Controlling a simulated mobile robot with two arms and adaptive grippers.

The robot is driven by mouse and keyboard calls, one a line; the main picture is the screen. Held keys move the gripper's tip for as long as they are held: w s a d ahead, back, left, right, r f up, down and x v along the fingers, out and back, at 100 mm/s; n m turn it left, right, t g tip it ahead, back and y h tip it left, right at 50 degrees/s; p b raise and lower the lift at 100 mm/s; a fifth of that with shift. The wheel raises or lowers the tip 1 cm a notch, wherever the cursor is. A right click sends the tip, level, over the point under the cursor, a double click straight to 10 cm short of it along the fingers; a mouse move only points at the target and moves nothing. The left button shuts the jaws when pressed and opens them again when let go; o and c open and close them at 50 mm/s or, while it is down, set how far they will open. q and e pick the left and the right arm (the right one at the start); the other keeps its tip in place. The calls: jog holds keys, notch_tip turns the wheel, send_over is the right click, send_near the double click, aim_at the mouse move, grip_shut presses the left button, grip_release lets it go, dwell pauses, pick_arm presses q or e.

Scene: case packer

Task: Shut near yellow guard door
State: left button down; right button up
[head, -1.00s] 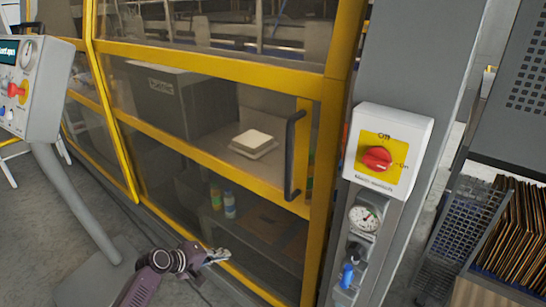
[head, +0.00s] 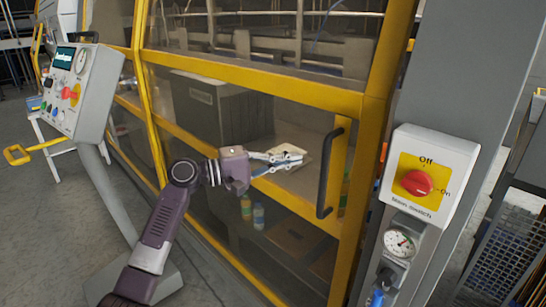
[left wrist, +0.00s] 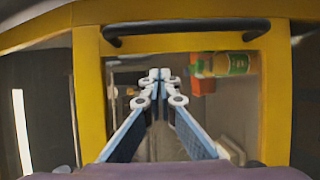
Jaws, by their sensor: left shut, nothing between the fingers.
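The near yellow guard door (head: 250,75) has a yellow frame around clear panels and fills the middle of the head view. Its black bar handle (head: 330,172) is upright near the door's right edge. I cannot tell whether the door is fully against its post. My left gripper (head: 301,156) is shut and empty, in front of the clear panel and left of the handle. In the left wrist view the closed fingertips (left wrist: 160,74) point toward the door and the handle (left wrist: 186,33) crosses above them. My right gripper is not in view.
A grey control box (head: 85,90) on a slanted post stands at left. A white switch box (head: 428,176) with a red knob and a pressure gauge (head: 398,242) are on the grey post at right. Bottles (head: 258,216) show behind the panel. Grey floor (head: 40,225) is clear at lower left.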

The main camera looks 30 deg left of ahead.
aim_at(326, 174)
pick_arm(q)
jog(key=d, duration=0.1)
jog(key=d+p, duration=0.1)
jog(key=d, duration=0.1)
jog(key=d+p, duration=0.1)
jog(key=d, duration=0.1)
jog(key=shift+s, duration=0.25)
jog(key=shift+f, duration=0.1)
jog(key=d, duration=0.1)
jog(key=s+d+p, duration=0.1)
jog(key=d, duration=0.1)
jog(key=s+d+p, duration=0.1)
jog(key=d, duration=0.1)
jog(key=shift+f, duration=0.1)
jog(key=shift+w, duration=0.1)
